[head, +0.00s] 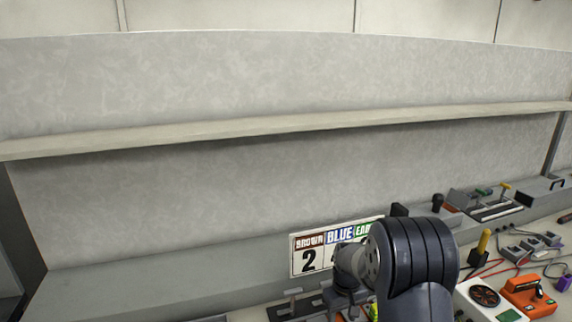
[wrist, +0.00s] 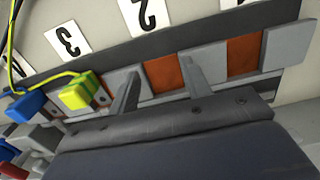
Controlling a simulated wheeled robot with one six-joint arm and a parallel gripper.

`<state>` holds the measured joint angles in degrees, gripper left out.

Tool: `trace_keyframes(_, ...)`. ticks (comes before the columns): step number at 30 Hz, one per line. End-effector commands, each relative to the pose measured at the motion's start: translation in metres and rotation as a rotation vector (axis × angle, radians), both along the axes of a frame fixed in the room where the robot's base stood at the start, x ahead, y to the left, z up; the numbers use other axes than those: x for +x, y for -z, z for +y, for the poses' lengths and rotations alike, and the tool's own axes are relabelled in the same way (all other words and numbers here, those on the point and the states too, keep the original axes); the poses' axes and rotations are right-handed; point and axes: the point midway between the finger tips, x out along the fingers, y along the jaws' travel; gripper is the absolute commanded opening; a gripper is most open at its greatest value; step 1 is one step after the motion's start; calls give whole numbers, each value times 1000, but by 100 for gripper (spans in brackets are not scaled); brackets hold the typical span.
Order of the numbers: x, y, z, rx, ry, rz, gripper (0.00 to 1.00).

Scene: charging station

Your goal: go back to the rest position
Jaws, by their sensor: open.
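My gripper (wrist: 159,69) is open in the wrist view, its two grey fingers spread apart with nothing between them. The fingertips lie over a row of grey and orange-brown blocks (wrist: 242,57); I cannot tell whether they touch it. A yellow-green plug (wrist: 78,95) with a yellow wire sits left of the fingers. In the head view my dark arm reaches in from the lower right and hides most of the gripper and the bench below it.
A sign (head: 309,258) with BROWN and BLUE headings stands behind my arm. A shelf (head: 250,128) spans the wall above. At right are a red-orange device (head: 527,296), a yellow-handled tool (head: 484,242) and loose cables. A blue plug (wrist: 27,104) shows at left in the wrist view.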

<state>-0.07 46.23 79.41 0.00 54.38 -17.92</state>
Motion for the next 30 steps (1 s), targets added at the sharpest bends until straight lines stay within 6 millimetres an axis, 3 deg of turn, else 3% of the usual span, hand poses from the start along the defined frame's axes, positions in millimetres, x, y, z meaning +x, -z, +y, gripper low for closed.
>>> trace_keyframes(2,0,8,0,0,0,-1,47)
trace_keyframes(6,0,-16,-1,0,0,-4,47)
trace_keyframes(12,-1,-34,-2,0,0,-2,47)
trace_keyframes(30,-2,-47,-1,4,11,-20,47)
